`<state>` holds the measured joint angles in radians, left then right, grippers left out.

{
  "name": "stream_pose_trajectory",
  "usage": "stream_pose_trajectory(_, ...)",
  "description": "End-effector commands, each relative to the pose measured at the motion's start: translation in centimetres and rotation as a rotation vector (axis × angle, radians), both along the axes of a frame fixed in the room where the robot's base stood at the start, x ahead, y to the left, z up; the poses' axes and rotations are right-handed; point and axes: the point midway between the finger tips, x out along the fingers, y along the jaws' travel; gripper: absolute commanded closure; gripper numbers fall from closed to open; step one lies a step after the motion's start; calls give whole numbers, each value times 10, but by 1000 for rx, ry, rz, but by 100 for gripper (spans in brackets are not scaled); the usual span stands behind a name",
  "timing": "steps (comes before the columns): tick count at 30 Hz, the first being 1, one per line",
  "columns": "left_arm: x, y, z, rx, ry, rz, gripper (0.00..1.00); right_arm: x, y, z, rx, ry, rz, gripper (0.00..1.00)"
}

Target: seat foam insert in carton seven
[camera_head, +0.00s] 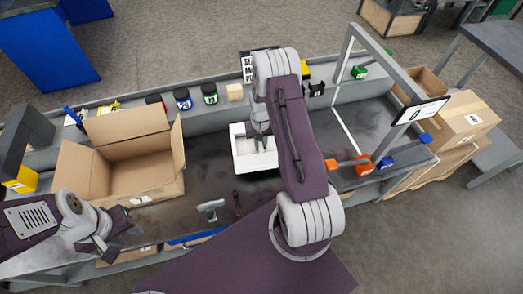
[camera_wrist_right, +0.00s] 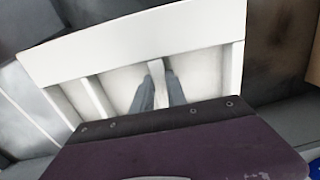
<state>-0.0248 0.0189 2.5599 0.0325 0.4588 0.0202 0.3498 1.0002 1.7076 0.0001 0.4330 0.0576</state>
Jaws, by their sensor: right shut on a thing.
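The white foam insert (camera_head: 240,156) is a ribbed block near the middle of the bench, and its pale wall (camera_wrist_right: 140,45) fills much of the right wrist view. My right gripper (camera_wrist_right: 157,85) is shut on a thin middle rib of it, one finger on each side. I cannot tell whether the insert touches the bench. An open brown carton (camera_head: 160,178) with raised flaps stands left of the insert, apart from it. Its small front label is too small to read. My left gripper (camera_head: 122,238) is empty in front of the carton, with its fingers apart.
A grey tool (camera_head: 210,206) and a dark upright piece (camera_head: 237,200) lie in front of the insert. Blue (camera_head: 183,99) and green (camera_head: 209,94) jars line the back ledge. A grey frame (camera_head: 345,55) and orange pieces (camera_head: 362,165) are at the right.

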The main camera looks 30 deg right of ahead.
Motion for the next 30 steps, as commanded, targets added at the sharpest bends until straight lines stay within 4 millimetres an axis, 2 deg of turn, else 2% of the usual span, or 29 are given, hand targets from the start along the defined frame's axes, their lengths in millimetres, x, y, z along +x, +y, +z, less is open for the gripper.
stream_pose_trajectory(1,0,0,1,0,0,0,64,1,0,13,-2,-4,0,100)
stream_pose_trajectory(3,0,0,2,0,0,0,64,1,0,25,-1,-3,0,100)
stream_pose_trajectory(6,0,0,2,0,0,0,64,0,0,36,0,-1,0,100)
stream_pose_trajectory(18,0,0,3,0,0,0,64,0,0,40,0,1,0,100)
stream_pose_trajectory(20,0,0,6,0,0,0,64,0,0,46,0,0,1,100)
stream_pose_trajectory(23,0,0,22,0,0,0,64,1,1,70,-1,-2,4,100)
stream_pose_trajectory(25,0,0,36,0,0,0,64,3,3,93,-1,-3,11,100)
stream_pose_trajectory(27,0,0,42,0,0,0,64,8,12,113,-2,-4,34,100)
stream_pose_trajectory(30,0,0,29,0,0,0,64,14,38,123,-2,-4,105,100)
